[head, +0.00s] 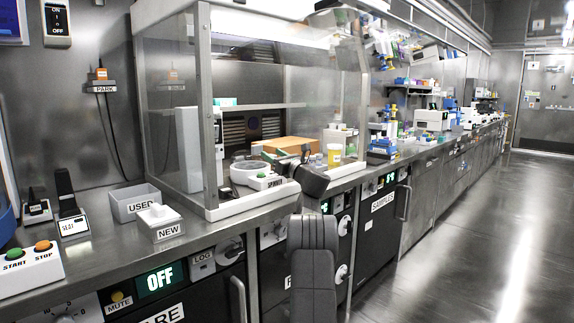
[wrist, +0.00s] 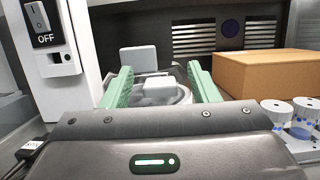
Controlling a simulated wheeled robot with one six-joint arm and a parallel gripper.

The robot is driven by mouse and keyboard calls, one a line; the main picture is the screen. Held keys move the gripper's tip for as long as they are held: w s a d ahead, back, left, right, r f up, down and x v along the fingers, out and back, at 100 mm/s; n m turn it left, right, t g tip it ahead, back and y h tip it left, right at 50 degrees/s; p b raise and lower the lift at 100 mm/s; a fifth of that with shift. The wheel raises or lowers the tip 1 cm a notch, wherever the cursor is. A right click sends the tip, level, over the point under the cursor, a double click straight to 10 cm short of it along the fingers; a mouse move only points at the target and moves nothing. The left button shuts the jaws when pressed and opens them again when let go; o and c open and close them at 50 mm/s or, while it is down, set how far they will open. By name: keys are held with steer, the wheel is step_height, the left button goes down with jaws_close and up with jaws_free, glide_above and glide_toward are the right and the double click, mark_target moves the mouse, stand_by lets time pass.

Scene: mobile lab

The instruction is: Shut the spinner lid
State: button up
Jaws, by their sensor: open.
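The spinner (head: 243,174) is a round white machine inside the glass-sided hood, with a SPINNER label on its front. In the wrist view, the spinner's round, glassy rim (wrist: 182,97) shows between and beyond my fingers, with a pale block over its middle. A pale flat plate (wrist: 138,59) stands upright behind it; I cannot tell for sure whether this is the lid. My gripper (wrist: 160,76) is open, its two green fingers apart and pointing toward the spinner, with nothing held. My gripper body hides the spinner's near side.
A cardboard box (wrist: 264,75) stands right of the spinner, with clear-walled cylinders (wrist: 304,112) in front of it. A white unit with an OFF switch (wrist: 45,40) stands left. The hood's metal post (head: 206,100) and shelf (head: 265,106) border the space.

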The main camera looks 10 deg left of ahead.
steer(key=v, duration=1.3)
steer(key=shift+d, duration=0.2)
steer(key=shift+s+a+f, duration=0.1)
steer(key=x, duration=1.4)
steer(key=shift+s, duration=0.1)
